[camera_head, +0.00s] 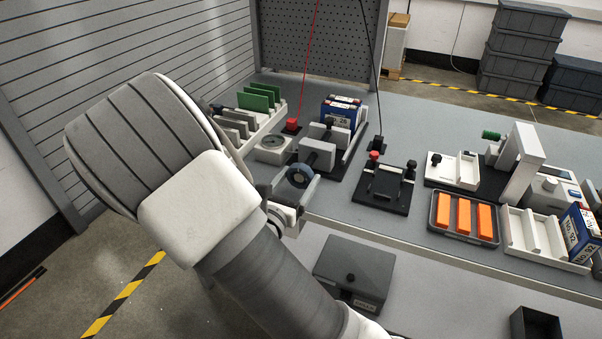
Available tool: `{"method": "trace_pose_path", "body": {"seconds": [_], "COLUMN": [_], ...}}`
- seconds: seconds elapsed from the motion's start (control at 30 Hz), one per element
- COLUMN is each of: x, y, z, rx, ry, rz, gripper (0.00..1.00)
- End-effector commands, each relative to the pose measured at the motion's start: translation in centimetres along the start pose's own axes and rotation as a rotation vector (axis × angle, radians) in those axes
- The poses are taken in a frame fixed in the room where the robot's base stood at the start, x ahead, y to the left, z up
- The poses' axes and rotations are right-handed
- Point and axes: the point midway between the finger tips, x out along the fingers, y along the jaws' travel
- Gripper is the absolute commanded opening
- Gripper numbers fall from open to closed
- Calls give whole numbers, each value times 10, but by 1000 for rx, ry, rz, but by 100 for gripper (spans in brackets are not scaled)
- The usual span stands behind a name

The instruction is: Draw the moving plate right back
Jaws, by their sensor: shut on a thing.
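A clamping fixture stands on a black base on the bench. Its grey moving plate (327,134) is upright just in front of a blue, labelled cell pack (342,112). I cannot tell whether the plate touches the pack. A grey block (317,153) lies in front of the plate, and a dark blue round handwheel (299,175) faces me at the near end. My gripper (296,184) is at the handwheel, with its grey fingers on either side of it, shut on it. My arm hides part of the gripper and the fixture's lower left.
A black fixture with a red knob (385,187) is close on the right, then a tray of orange bars (464,217). A grey box (353,268) sits below the bench edge.

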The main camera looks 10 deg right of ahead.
Motion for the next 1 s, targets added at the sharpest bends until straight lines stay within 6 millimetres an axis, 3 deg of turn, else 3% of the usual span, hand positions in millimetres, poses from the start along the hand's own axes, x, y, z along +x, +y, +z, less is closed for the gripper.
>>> {"method": "trace_pose_path", "body": {"seconds": [1.0], "x": [-62], "y": [0], "z": [0], "rx": [-2], "ry": [3], "rz": [2], "gripper": [31]}}
